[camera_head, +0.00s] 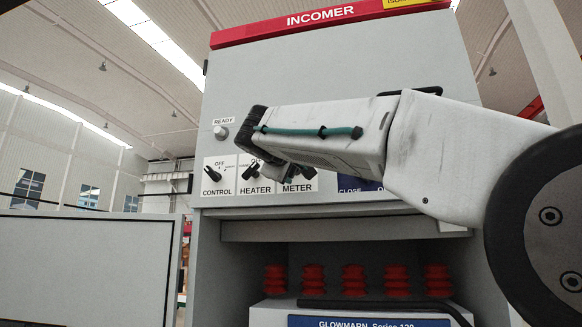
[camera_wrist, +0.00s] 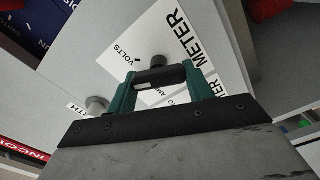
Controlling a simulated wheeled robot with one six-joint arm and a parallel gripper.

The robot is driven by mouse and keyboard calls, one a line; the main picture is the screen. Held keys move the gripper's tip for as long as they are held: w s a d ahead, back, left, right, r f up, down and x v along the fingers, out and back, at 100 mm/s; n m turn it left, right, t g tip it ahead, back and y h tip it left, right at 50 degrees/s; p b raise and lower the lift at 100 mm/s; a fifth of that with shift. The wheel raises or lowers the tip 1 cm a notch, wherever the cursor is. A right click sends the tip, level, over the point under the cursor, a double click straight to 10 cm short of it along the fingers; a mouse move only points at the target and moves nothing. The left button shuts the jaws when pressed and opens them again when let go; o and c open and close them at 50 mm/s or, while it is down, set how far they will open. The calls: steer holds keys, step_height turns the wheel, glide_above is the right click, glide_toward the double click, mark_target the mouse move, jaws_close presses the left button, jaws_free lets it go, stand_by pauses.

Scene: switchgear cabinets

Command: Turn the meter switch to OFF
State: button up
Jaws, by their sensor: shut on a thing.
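The METER switch plate (camera_head: 297,187) is on the front panel of the INCOMER cabinet, right of the HEATER plate. My gripper (camera_head: 284,174) is in front of it and covers most of it. In the wrist view, my gripper (camera_wrist: 160,78) has green fingers on both sides of the black switch handle (camera_wrist: 159,75) and is shut on it. The word VOLTS shows on the plate to the left of the handle, and METER shows at the upper right. The OFF mark of this switch is hidden, and I cannot tell exactly where its pointer stands.
The CONTROL switch (camera_head: 214,172) and HEATER switch (camera_head: 250,172) sit close by on the left. A READY lamp (camera_head: 220,132) is above them. Below is an open bay with several red insulators (camera_head: 354,280). A pale panel (camera_head: 85,265) stands at the left.

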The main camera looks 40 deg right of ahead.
steer(key=shift+f+n, duration=0.15)
steer(key=shift+n, duration=2.15)
steer(key=o, duration=1)
steer(key=v, duration=0.7)
steer(key=shift+s+a, duration=0.25)
steer(key=shift+a, duration=0.1)
